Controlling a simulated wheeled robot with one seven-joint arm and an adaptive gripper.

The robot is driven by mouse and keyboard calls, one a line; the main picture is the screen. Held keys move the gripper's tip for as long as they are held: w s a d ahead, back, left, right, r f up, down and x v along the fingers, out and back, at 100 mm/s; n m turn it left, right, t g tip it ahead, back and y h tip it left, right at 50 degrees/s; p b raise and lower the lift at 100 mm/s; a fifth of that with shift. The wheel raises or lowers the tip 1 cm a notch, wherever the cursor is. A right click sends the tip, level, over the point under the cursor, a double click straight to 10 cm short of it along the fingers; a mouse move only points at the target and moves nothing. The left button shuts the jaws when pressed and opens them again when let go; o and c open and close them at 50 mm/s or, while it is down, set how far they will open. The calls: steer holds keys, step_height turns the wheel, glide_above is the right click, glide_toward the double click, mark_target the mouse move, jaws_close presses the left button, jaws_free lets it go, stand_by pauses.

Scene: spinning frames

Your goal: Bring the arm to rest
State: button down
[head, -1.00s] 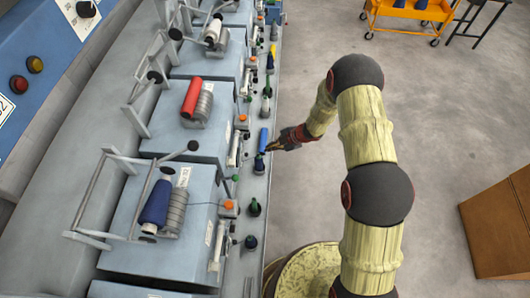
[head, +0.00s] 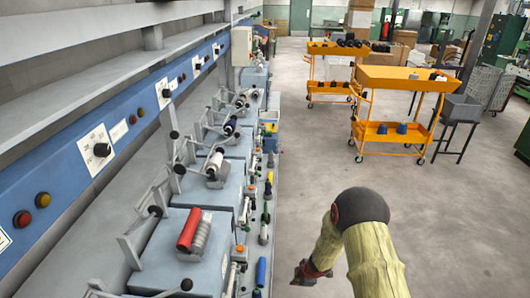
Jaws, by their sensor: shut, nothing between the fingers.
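My arm, in a pale yellow sleeve with a dark round joint, rises at the bottom right of the head view. My gripper (head: 304,274), dark with a red part, shows at the lower middle beside the spinning frame's front edge. Its fingers are small in the picture and point left, with nothing seen in them. A blue bobbin (head: 261,271) stands on the frame's edge to the left of my gripper, with a gap between them.
The spinning frame (head: 196,240) runs along the left, with a red bobbin (head: 188,230) on one unit. Orange carts (head: 400,82) and a grey bin on a stand (head: 461,109) stand ahead on the right. The floor between is clear.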

steer(key=s+d+r+m+g+h+b, duration=0.1)
steer(key=s+d+r+m+h, duration=0.1)
steer(key=s+d+r+m, duration=0.35)
steer(key=s+d+r+m+h+b, duration=0.1)
steer(key=s+d+r+m+h, duration=0.15)
steer(key=r, duration=0.55)
steer(key=s+d+r+m+g+h+b, duration=0.1)
steer(key=s+d+r+m, duration=0.2)
steer(key=d+r, duration=0.3)
steer(key=s+a+r+m+t+y+b, duration=0.1)
steer(key=s+a+r+m+t+b, duration=0.1)
steer(key=s+r, duration=0.9)
steer(key=s+a+r+m+t+y+b, duration=0.2)
steer(key=s+a+r+m+b, duration=0.2)
steer(key=s+r, duration=0.7)
steer(key=shift+s+a+m, duration=0.3)
steer(key=shift+a+m, duration=0.1)
steer(key=shift+a, duration=0.7)
